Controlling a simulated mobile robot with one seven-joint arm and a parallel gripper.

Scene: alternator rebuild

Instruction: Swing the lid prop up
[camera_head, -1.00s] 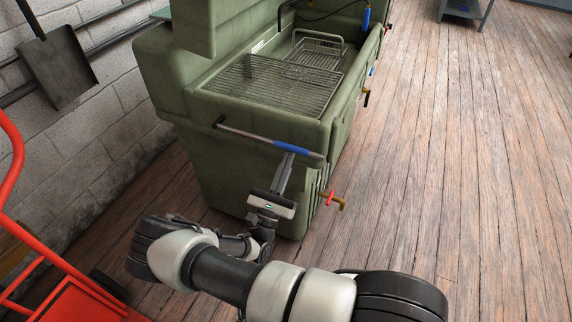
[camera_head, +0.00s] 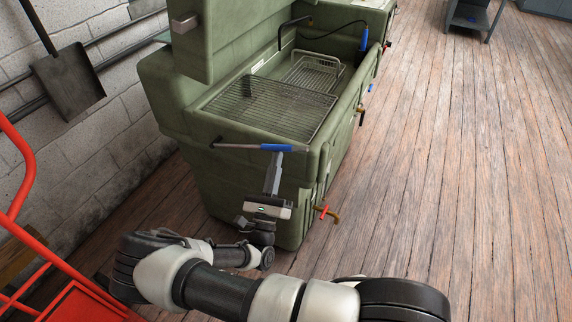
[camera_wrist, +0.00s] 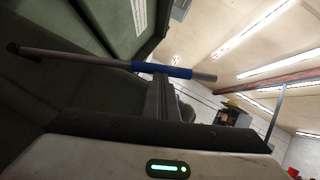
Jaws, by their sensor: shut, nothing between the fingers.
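The lid prop (camera_head: 236,146) is a thin grey rod with a blue grip (camera_head: 276,147), at the near end of the green washer tank. Its pivot is at the left, and it lies nearly level in the head view. In the wrist view the rod (camera_wrist: 85,57) crosses the upper left, with its blue grip (camera_wrist: 165,70) in front of the fingers. My gripper (camera_head: 273,158) is shut and empty, its tips just under the blue grip, apparently touching it from below. The raised green lid (camera_head: 208,50) stands above the tank.
The tank (camera_head: 235,180) holds a wire rack (camera_head: 265,105) and a wire basket (camera_head: 313,74). A brass tap with a red handle (camera_head: 325,212) juts from its right side. A red hand truck (camera_head: 25,180) stands at left.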

